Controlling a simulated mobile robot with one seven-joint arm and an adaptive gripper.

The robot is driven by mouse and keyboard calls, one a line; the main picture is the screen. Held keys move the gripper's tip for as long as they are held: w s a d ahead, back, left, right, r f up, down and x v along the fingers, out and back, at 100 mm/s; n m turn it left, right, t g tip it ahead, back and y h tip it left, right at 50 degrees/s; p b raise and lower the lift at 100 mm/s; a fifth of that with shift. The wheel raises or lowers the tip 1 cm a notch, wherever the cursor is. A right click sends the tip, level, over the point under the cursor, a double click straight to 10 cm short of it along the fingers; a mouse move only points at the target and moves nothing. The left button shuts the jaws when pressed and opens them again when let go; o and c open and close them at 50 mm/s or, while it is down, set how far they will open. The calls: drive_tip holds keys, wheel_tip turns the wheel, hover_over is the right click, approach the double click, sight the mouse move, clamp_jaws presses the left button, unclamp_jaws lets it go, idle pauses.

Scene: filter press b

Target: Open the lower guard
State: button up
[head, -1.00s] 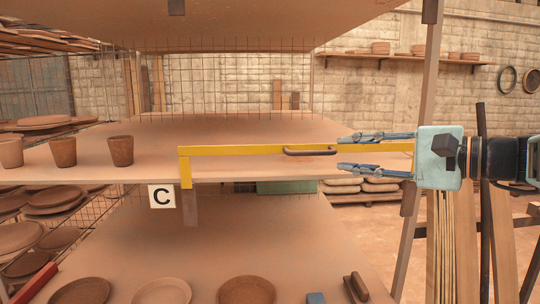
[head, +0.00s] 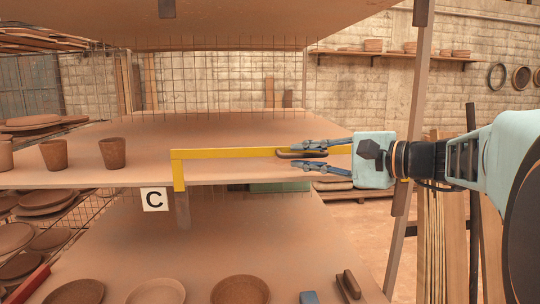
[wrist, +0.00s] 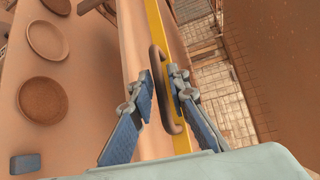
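The lower guard is a yellow bar (head: 225,153) that runs along the front of the middle shelf, with a short leg turned down at its left end. It also shows in the wrist view (wrist: 154,18). A dark brown handle (head: 302,155) sits toward the right part of the bar and shows as a long loop in the wrist view (wrist: 157,75). My gripper (head: 292,157) is open, its blue-grey fingers above and below the handle. In the wrist view my gripper (wrist: 160,80) has a finger on each side of the handle. A gap shows on the left finger's side; contact on the right is unclear.
Clay cups (head: 112,153) stand on the middle shelf at left. Plates (head: 240,290), a blue block (head: 309,297) and a brown-handled tool (head: 348,284) lie on the lower shelf. A shelf post (head: 409,150) stands at right.

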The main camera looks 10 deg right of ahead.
clamp_jaws()
drive_tip(key=shift+f, duration=0.1)
wheel_tip(320, 180, down, 9)
drive_tip(key=b, duration=0.8)
drive_tip(key=shift+b, duration=0.35)
drive_tip(key=shift+o, duration=1.9)
unclamp_jaws()
drive_tip(key=v, duration=1.2)
